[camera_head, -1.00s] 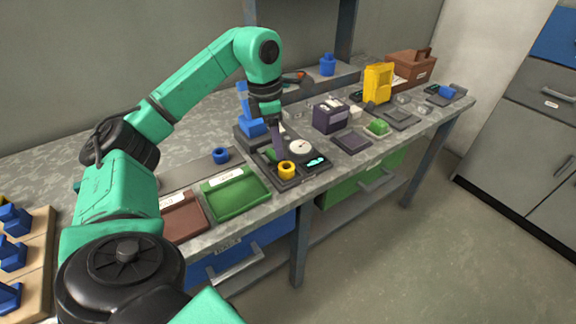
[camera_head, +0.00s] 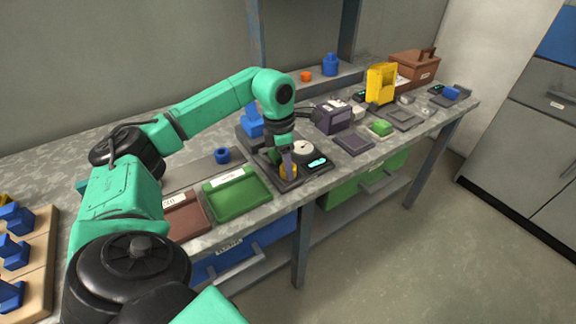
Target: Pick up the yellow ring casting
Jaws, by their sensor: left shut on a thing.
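The yellow ring casting (camera_head: 284,170) is at the front of a dark device with a round white disc and a lit cyan display, on the workbench. My left gripper (camera_head: 289,170) points down onto it and is shut on it; the fingers hide much of the ring. I cannot tell whether the ring still touches the surface below. My right gripper is not in view.
The dark device (camera_head: 318,163) lies close around the gripper. A green tray (camera_head: 240,197) and a brown tray (camera_head: 187,217) sit to the left, with a blue ring (camera_head: 222,155) behind. A purple-grey box (camera_head: 331,118) and a yellow device (camera_head: 381,84) stand to the right.

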